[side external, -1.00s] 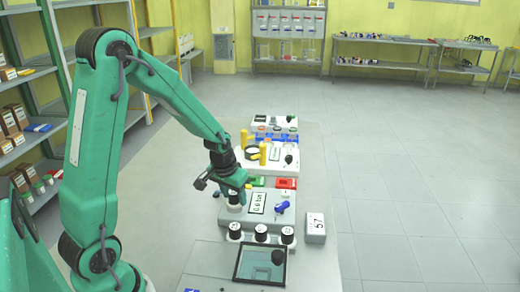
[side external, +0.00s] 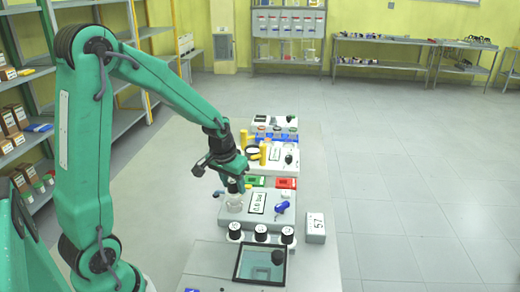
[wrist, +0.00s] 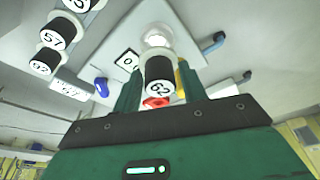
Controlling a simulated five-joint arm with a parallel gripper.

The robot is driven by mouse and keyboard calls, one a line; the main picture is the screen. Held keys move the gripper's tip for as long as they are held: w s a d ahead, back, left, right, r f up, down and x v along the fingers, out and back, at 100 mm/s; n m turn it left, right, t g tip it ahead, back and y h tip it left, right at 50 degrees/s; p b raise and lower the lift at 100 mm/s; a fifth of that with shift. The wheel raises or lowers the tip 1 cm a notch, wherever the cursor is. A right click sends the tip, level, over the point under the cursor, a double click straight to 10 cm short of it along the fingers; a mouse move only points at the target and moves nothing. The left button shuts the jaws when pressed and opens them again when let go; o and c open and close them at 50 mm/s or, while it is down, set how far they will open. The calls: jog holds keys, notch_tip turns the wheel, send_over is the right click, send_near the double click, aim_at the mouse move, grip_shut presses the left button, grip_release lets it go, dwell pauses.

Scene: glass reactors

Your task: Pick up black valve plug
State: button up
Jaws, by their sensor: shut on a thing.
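The black valve plug (wrist: 159,68), with a white numbered end, is between the two green fingers of my gripper (wrist: 160,86) in the wrist view. The gripper is shut on it. In the side view my gripper (side external: 237,180) holds the plug (side external: 235,187) just above a white round socket (side external: 234,204) on the grey panel (side external: 270,222). The socket also shows behind the plug in the wrist view (wrist: 156,38). The fingers partly hide the plug in the side view.
Three black-and-white numbered plugs (side external: 261,233) stand in a row in front of the panel. A blue handle (side external: 281,207) and red (side external: 286,183) and green blocks are beside it. A grey box marked 57 (side external: 315,228) is at the right. The table's left is clear.

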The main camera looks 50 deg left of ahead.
jog(key=s+d+r, duration=0.2)
jog(key=d+r, duration=0.5)
jog(key=d, duration=0.4)
jog(key=shift+s+d+h, duration=0.15)
jog(key=shift+s+h, duration=0.25)
jog(key=shift+w, duration=0.15)
jog(key=w+a+f, duration=0.3)
jog(key=w+a, duration=0.3)
jog(key=w, duration=0.6)
jog(key=w+a+f, duration=0.3)
jog(key=w+a, duration=0.4)
jog(key=w, duration=0.5)
jog(key=shift+a+f+y, duration=0.25)
jog(key=shift+f+y, duration=0.05)
jog(key=shift+f, duration=0.2)
jog(key=shift+s+x, duration=0.2)
jog(key=shift+x, duration=0.7)
jog(key=shift+s+x, duration=0.2)
jog(key=shift+x, duration=0.7)
jog(key=shift+d+f, duration=0.1)
jog(key=shift+f, duration=1.4)
